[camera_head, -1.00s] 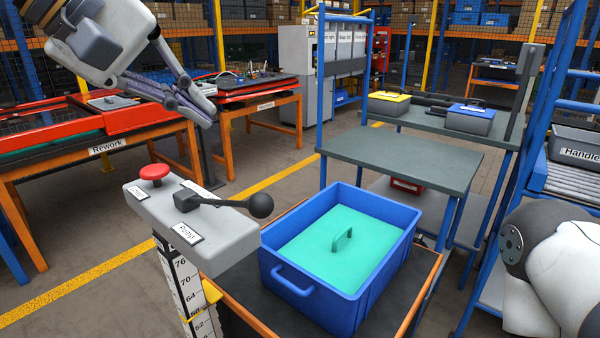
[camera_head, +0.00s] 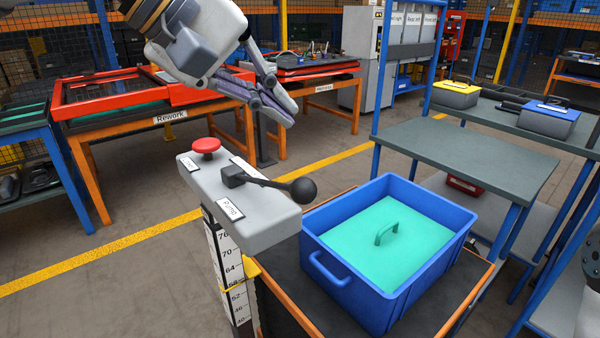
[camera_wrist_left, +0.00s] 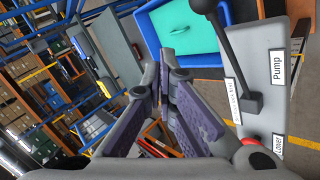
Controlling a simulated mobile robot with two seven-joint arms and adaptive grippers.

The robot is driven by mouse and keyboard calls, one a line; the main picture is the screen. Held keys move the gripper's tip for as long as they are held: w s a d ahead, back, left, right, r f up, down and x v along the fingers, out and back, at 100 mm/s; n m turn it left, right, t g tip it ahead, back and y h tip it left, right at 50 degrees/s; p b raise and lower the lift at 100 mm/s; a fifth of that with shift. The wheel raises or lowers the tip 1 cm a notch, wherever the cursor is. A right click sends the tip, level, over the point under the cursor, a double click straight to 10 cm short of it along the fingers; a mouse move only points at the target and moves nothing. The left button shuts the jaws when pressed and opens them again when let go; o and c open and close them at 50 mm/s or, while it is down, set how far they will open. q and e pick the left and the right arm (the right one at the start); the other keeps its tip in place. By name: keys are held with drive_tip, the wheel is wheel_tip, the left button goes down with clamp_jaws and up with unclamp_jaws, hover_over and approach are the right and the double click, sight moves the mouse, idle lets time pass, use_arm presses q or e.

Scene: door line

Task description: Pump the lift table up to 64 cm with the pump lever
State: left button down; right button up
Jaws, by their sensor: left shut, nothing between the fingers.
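The pump lever (camera_head: 270,184) is a black bar with a ball knob on a grey console (camera_head: 255,222), lying low over its top; it also shows in the left wrist view (camera_wrist_left: 222,42). A red button (camera_head: 206,146) sits behind it. The height scale (camera_head: 228,262) below has a yellow pointer near 58. The lift table (camera_head: 424,318) has a dark top with orange edges and carries a blue crate (camera_head: 345,281) with a green handled insert. My left gripper (camera_head: 282,108) is shut and empty, above and behind the lever knob, apart from it. My right gripper is out of view.
A grey-topped blue-framed table (camera_head: 468,165) stands behind the crate. A shelf (camera_head: 520,122) with yellow-lidded and blue-lidded boxes is at the right. The orange rework bench (camera_head: 110,128) stands at the back left. The floor left of the console is clear.

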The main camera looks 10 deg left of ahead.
use_arm(q)
hover_over(288, 184)
drive_tip(key=shift+w+a+f, duration=0.1)
drive_tip(key=shift+a+f, duration=0.05)
drive_tip(key=shift+f, duration=1.95)
drive_tip(key=shift+f, duration=0.15)
drive_tip(key=shift+f, duration=0.25)
